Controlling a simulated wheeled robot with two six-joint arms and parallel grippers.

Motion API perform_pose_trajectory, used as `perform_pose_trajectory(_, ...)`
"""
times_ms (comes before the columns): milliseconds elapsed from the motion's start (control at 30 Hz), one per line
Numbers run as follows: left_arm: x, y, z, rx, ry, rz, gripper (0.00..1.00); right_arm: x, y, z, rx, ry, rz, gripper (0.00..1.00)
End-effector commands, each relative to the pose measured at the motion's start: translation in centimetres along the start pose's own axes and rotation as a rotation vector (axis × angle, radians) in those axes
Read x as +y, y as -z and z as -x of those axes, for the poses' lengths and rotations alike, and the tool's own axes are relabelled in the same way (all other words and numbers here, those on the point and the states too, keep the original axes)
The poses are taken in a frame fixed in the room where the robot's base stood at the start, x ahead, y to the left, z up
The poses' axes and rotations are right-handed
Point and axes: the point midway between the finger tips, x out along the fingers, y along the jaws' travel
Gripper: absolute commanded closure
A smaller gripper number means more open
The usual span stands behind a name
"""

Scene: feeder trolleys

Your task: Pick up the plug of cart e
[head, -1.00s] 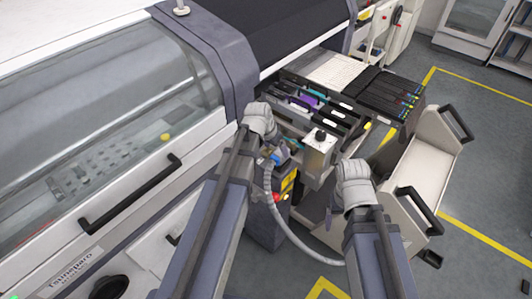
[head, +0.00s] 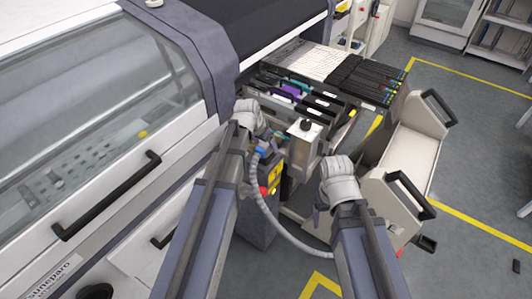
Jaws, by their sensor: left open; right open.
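A grey hose (head: 283,232) loops from the machine's dark connection box (head: 257,226) towards the cart on the right. A blue plug-like piece (head: 263,151) sits at the hose's upper end, by the box. No cart letter is readable, so I cannot tell whether this is the plug of cart e. My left gripper (head: 276,131) is beside and just above the blue piece, mostly hidden by its grey wrist. It is open, and no contact shows. My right gripper (head: 320,203) is open and points down between the box and the cart, partly hidden by its wrist.
A feeder trolley (head: 410,160) with black handles stands at the right. Several black feeders (head: 365,80) fill the bank behind. A pale block with a black knob (head: 305,141) stands between my arms. Free grey floor (head: 480,170) with yellow lines lies right.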

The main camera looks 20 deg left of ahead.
Motion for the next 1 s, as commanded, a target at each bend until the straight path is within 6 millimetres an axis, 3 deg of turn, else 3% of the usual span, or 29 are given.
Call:
perform_pose_trajectory(33, 0.0, -0.1, -1.4, 0.000, 0.000, -0.001, 0.10, -0.1, 0.1, -1.3, 0.000, 0.000, 0.000, 0.21)
perform_pose_trajectory(133, 0.0, -0.1, -2.2, 0.000, 0.000, -0.001, 0.10, -0.2, 0.1, -2.1, 0.000, 0.000, 0.000, 0.21)
perform_pose_trajectory(400, 0.0, 0.0, -2.2, 0.000, 0.000, 0.000, 0.10, -0.2, 0.1, -2.0, 0.000, 0.000, 0.000, 0.21)
perform_pose_trajectory(1000, 0.0, 0.0, -2.2, -0.001, 0.000, 0.000, 0.76, -0.2, 0.1, -2.0, 0.000, 0.000, 0.000, 0.21)
